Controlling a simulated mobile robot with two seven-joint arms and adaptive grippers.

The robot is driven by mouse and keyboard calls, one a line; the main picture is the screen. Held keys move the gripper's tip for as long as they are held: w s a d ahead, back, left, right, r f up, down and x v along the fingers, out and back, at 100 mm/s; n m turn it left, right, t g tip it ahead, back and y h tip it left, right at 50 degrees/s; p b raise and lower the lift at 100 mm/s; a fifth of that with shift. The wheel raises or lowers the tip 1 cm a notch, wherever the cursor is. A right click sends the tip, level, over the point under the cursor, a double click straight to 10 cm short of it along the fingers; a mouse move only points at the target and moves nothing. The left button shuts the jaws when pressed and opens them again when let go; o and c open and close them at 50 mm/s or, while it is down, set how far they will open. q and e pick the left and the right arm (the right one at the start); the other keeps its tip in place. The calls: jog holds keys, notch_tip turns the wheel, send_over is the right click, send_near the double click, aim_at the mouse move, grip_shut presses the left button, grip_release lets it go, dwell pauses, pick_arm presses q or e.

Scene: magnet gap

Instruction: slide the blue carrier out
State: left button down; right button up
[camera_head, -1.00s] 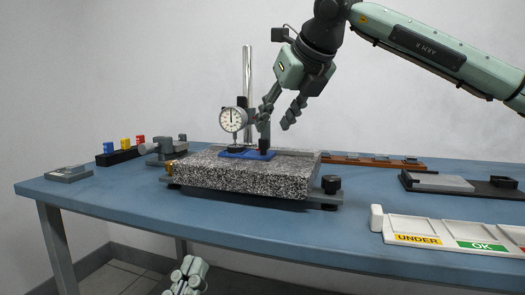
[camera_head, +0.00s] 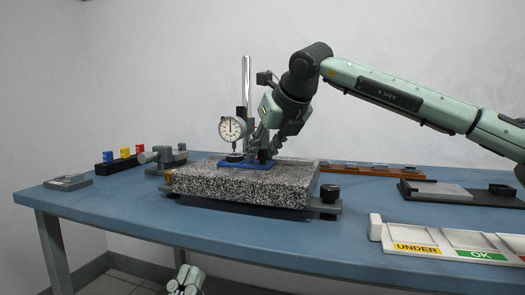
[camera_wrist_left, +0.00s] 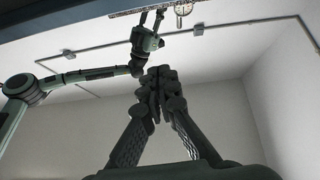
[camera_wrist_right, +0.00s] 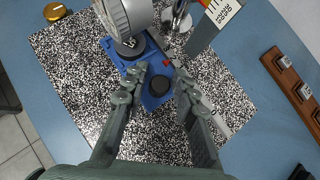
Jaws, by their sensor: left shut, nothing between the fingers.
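The blue carrier (camera_head: 258,163) lies flat on the speckled granite plate (camera_head: 240,187); it also shows in the right wrist view (camera_wrist_right: 110,48). A round dark knob (camera_wrist_right: 160,85) stands on its near end. My right gripper (camera_wrist_right: 160,80) is open, with one finger on each side of the knob; I cannot tell whether they touch it. In the head view my right gripper (camera_head: 263,148) is low over the carrier and hides part of it. My left gripper (camera_wrist_left: 163,75) is shut and empty, below the table's front edge, low in the head view (camera_head: 186,280).
A dial gauge (camera_head: 232,128) on a steel post (camera_head: 246,90) stands close to the left of my right gripper. A labelled tray (camera_head: 440,245) is at the front right.

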grip_shut()
